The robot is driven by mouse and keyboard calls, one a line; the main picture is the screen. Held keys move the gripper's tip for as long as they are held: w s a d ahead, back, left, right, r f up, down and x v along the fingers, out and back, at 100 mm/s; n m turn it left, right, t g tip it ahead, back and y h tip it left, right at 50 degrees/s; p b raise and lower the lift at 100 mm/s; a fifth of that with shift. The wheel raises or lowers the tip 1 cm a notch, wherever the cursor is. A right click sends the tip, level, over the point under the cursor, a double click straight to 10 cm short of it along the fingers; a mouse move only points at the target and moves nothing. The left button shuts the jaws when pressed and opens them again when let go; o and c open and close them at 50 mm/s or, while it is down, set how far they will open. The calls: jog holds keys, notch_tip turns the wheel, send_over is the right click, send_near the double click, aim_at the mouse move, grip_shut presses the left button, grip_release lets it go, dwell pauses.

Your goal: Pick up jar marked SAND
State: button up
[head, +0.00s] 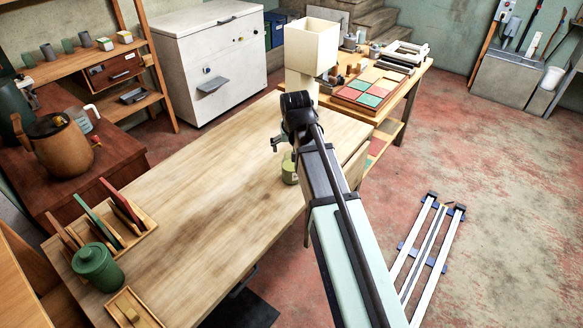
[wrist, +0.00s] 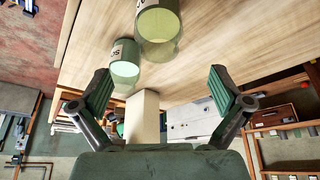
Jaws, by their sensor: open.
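Two pale green jars show in the wrist view. The nearer jar (wrist: 158,28) is at the top centre, and a second jar (wrist: 125,62) is beside it to the left. Each has a light label, but the lettering is partly out of sight and I cannot read which is SAND. My gripper (wrist: 162,88) is open and empty, with its fingers apart and the jars beyond the tips. In the head view one green jar (head: 290,170) stands on the wooden bench, partly hidden by my arm. My gripper (head: 283,143) is just above it there.
The wooden bench (head: 200,190) is clear in its middle. A dark green lidded canister (head: 96,268), a rack of boards (head: 140,232) and a small tray (head: 132,310) stand at its near left. A cream box-shaped object (head: 312,45) and coloured tiles (head: 370,90) are beyond its far end.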

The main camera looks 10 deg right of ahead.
aim_at(292, 167)
jog(key=shift+p+x, duration=1.1)
jog(key=shift+x, duration=4.35)
jog(key=shift+d, duration=0.1)
jog(key=c, duration=1.5)
